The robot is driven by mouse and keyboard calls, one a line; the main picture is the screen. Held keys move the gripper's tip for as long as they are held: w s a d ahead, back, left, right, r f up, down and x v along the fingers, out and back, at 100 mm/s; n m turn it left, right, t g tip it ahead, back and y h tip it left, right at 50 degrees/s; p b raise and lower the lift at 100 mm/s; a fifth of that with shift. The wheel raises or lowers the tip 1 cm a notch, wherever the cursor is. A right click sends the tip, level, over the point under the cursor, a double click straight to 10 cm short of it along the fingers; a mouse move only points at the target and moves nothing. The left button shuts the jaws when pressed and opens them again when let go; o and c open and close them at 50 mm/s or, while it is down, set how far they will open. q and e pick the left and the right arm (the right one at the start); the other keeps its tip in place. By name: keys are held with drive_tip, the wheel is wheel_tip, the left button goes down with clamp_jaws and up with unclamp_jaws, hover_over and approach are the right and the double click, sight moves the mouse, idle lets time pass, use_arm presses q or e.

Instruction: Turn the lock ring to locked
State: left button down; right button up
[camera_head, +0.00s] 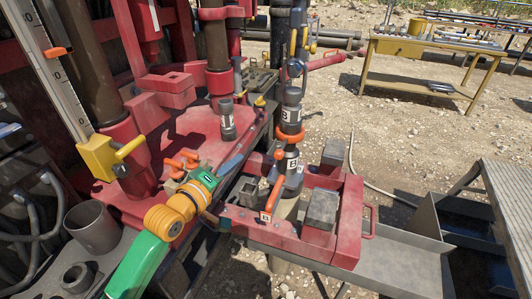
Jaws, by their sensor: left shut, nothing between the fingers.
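An orange ring (290,134) sits around an upright dark column on the red frame, right of the middle. A small orange knob (279,154) shows just below it. A dark body marked B (291,165) is under the ring. Lower on the same assembly is an orange lever handle (272,201). I cannot tell from any marking whether the ring is locked. My left gripper (234,160) is shut and empty, left of the column and apart from the ring. My right gripper is out of view.
Orange handles (182,163) stand close to my left wrist. A yellow block with a lever (101,157) is at left. Grey blocks (322,209) sit on the red frame right of the column. A workbench (433,47) stands far back on open gravel.

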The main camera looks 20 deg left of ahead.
use_arm(q)
drive_tip(key=w+d+f+p, duration=0.1)
drive_tip(key=w+d+f, duration=0.2)
drive_tip(key=w, duration=0.6)
drive_tip(key=shift+d, duration=1.15)
drive_tip(key=shift+w, duration=0.1)
